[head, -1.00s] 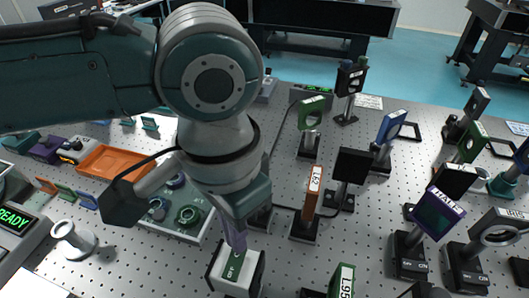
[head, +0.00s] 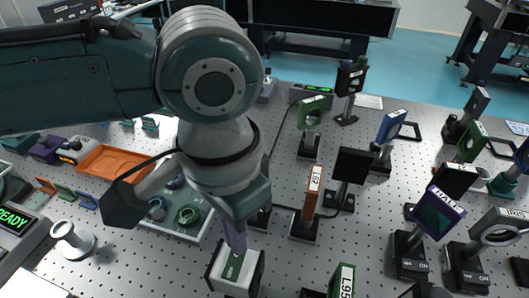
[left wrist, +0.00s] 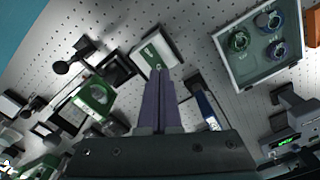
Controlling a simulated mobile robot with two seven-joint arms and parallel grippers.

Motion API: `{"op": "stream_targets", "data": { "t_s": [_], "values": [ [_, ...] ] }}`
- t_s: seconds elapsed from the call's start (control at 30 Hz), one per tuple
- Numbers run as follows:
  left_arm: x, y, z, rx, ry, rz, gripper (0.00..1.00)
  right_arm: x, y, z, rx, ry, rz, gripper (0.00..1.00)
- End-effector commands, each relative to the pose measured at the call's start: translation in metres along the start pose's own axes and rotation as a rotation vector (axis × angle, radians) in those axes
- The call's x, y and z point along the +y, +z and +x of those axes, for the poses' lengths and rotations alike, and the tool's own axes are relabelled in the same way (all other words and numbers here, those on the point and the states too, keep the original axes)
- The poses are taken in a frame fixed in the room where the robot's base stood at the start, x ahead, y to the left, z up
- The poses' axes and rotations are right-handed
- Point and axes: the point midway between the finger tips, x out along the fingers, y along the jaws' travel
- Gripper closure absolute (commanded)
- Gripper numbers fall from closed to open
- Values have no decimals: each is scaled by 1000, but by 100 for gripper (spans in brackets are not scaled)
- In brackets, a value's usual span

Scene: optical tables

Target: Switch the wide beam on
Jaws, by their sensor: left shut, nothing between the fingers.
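A white box with a green switch face (head: 233,267) stands at the bottom centre of the head view. It also shows in the left wrist view (left wrist: 169,47). My left gripper (head: 237,250) is shut and empty, its purple fingers pointing down at the green face. In the left wrist view the fingertips (left wrist: 160,73) overlap the near edge of the face; I cannot tell for sure whether they press it. The fingers hide part of the face, and I cannot read its marking now. No label reading "wide" is legible. My right gripper is not in view.
Several optics on posts stand to the right, including an orange-framed one (head: 313,188), a black plate (head: 352,166) and a purple-framed screen (head: 438,213). A tray with round parts (head: 189,232) and an orange tray (head: 108,160) lie left. A green-faced item (head: 344,282) stands close right.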

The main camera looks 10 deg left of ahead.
Motion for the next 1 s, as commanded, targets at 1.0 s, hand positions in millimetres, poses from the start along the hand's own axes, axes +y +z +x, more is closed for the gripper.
{"op": "stream_targets", "data": {
  "t_s": [1.0],
  "values": [
    [0,0,16,0,1,0,100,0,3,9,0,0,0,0]
  ]
}}
